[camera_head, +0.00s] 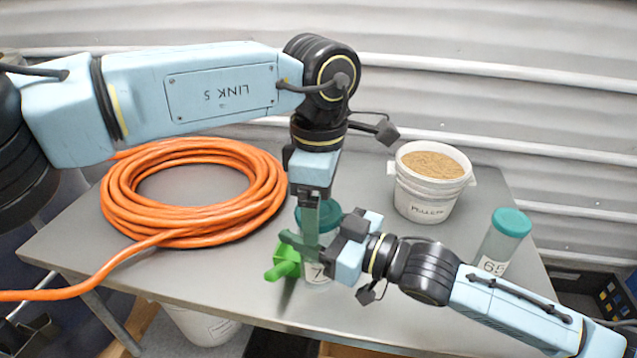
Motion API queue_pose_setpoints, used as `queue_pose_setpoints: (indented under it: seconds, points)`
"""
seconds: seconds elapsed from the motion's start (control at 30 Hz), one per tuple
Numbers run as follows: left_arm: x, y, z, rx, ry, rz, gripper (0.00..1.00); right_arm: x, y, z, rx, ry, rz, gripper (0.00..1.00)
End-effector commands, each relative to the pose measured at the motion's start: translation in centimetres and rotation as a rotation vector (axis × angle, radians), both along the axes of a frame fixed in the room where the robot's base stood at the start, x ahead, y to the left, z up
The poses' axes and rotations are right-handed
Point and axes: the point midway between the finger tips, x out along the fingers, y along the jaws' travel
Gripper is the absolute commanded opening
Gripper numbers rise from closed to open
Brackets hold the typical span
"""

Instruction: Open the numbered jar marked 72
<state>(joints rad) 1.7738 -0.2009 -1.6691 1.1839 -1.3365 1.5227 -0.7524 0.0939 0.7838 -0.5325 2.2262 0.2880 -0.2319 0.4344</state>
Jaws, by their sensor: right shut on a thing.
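A clear jar with a teal lid (329,217) stands upright near the table's front middle. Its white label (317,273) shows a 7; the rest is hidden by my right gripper. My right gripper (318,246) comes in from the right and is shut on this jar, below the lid. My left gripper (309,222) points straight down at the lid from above. Its fingers overlap the lid in view, and I cannot tell whether they are closed on it. Another teal-lidded jar (494,248), marked 65, stands at the table's right side.
A green scoop (284,262) lies just left of the held jar. A coiled orange hose (262,197) covers the table's left part. A white bucket of grain (421,209) stands at the back right. The metal table (225,275) is bare at front left.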

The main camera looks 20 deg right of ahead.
Motion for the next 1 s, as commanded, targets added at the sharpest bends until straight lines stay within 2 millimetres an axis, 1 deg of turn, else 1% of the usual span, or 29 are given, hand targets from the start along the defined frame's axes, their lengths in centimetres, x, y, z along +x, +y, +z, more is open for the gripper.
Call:
queue_pose_setpoints:
  seconds: [0.1, 0.3, 0.33, 0.67, 0.8, 1.0]
  points:
    - [0.02, 0.02, -0.39, -0.001, -0.001, 0.0, 0.8, 0.0, 0.01, 0.09, 0.001, -0.002, 0.0, 0.0]
    - [0.03, 0.02, -0.41, -0.001, -0.001, 0.001, 0.8, 0.0, 0.01, 0.09, 0.001, -0.002, 0.0, 0.0]
    - [0.03, 0.02, -0.41, -0.001, -0.001, 0.001, 0.79, 0.0, 0.01, 0.09, 0.001, -0.002, 0.0, 0.0]
    - [0.02, 0.02, -0.39, -0.001, -0.001, 0.001, 0.35, 0.01, 0.01, 0.09, 0.001, -0.002, 0.0, 0.0]
    - [0.02, 0.02, -0.38, -0.001, -0.001, 0.031, 0.35, 0.01, 0.01, 0.08, 0.001, -0.002, 0.0, 0.0]
    - [0.02, 0.01, -0.37, -0.001, -0.002, 0.236, 0.35, 0.01, 0.0, 0.08, 0.001, -0.002, 0.0, 0.0]
